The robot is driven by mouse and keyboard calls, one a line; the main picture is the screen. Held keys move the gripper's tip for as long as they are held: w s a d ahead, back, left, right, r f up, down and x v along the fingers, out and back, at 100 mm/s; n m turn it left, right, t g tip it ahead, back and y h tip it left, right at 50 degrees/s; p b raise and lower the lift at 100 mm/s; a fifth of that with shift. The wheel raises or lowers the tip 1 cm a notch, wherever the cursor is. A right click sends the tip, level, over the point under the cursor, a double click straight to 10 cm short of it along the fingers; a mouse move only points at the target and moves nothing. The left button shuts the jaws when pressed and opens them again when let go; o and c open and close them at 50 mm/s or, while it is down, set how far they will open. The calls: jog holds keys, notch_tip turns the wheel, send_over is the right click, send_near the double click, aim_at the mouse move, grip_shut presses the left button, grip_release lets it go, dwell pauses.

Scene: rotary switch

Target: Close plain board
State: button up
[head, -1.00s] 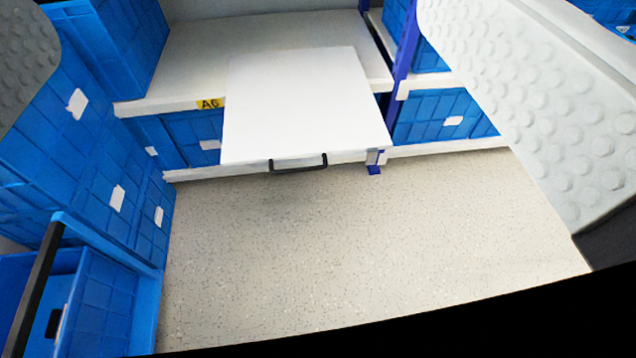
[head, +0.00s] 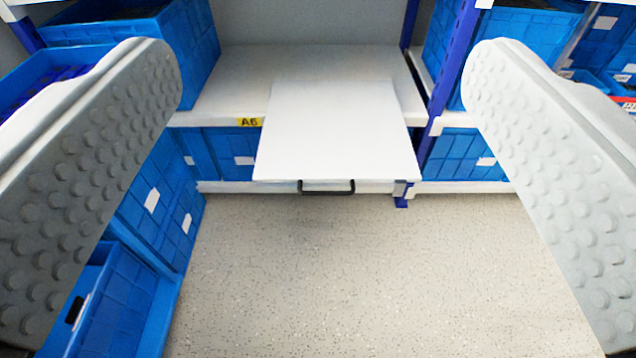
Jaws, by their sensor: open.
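The plain board (head: 338,130) is a flat white panel lying level on the shelf, sticking out past the shelf's front edge. A black bar handle (head: 327,187) is on its front edge, facing me. My gripper (head: 322,75) is open, with one grey studded finger at the left of the view and the other at the right. The fingers are wide apart with nothing between them close up. The board and its handle show in the gap between the fingers, beyond them and apart from them.
The white shelf (head: 230,85) carries a yellow A6 label (head: 250,122). Blue crates stand at the left (head: 150,190), below the shelf (head: 225,150) and at the right (head: 455,155). A blue post (head: 448,75) rises right of the board. The speckled floor (head: 370,270) in front is clear.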

jog(key=w+f+m, duration=0.1)
jog(key=w+f, duration=0.1)
jog(key=w, duration=0.1)
jog(key=w+f+m, duration=0.1)
jog(key=w, duration=0.2)
jog(key=w+f+m+g, duration=0.1)
jog(key=w+f, duration=0.1)
jog(key=w, duration=0.1)
jog(key=shift+w+a+f, duration=0.15)
jog(key=shift+a+f, duration=0.1)
jog(key=shift+f, duration=0.1)
grip_shut()
jog(key=m+g, duration=0.4)
jog(key=m, duration=1.1)
send_over(308, 180)
jog(key=s, duration=1.2)
notch_tip(308, 180, down, 42)
jog(key=shift+x, duration=5.05)
